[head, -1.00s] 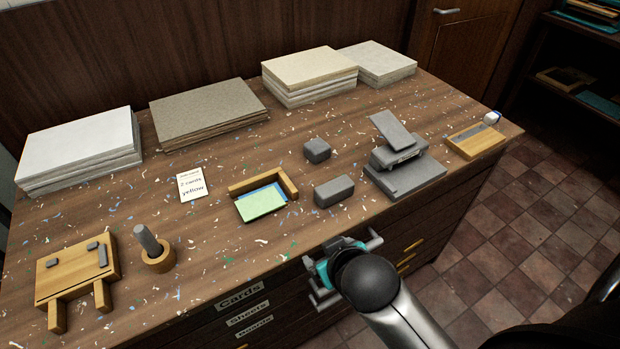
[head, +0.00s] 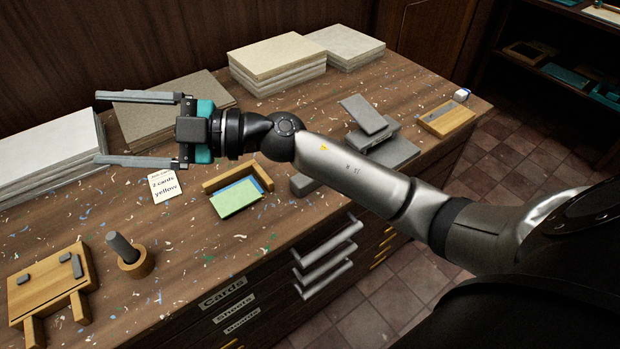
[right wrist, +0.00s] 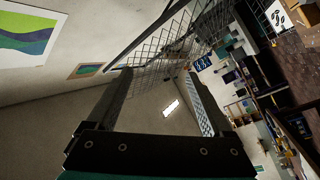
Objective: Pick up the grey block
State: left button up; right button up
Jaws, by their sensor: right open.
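A grey block (head: 302,185) lies on the bench beside the wooden corner tray, partly hidden by my right forearm. A second, smaller grey block seen earlier behind it is now hidden by the arm. My right gripper (head: 99,128) is open and empty, its two long fingers pointing left above the bench's left part, well away from the block. The right wrist view shows both fingers spread apart, with only the room beyond them and no block. My left gripper is not in view.
The bench holds paper stacks (head: 278,62), a card tray (head: 264,176) with coloured cards, a grey press-like device (head: 382,140), a wooden peg holder (head: 135,264) and a wooden jig (head: 45,285). A note (head: 164,186) reads "2 cards yellow". Drawer handles (head: 328,258) jut from the front.

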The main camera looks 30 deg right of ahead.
jog(key=w+d+f+n+g+h, duration=0.1)
jog(key=d+f+n+g+h, duration=0.1)
jog(key=d+f+g+h, duration=0.8)
jog(key=d+f+m+t+h, duration=0.15)
jog(key=d+m+h, duration=0.5)
jog(key=d, duration=1.25)
jog(key=shift+n+h, duration=0.65)
jog(key=shift+h, duration=0.1)
notch_tip(320, 180, down, 10)
jog(key=shift+d+r+b, duration=0.1)
jog(key=shift+b, duration=0.35)
jog(key=shift+s+f, duration=0.15)
jog(key=shift+f, duration=1.2)
jog(key=shift+s+f, duration=0.1)
jog(key=shift+f, duration=1.25)
jog(key=shift+c, duration=0.3)
grip_shut()
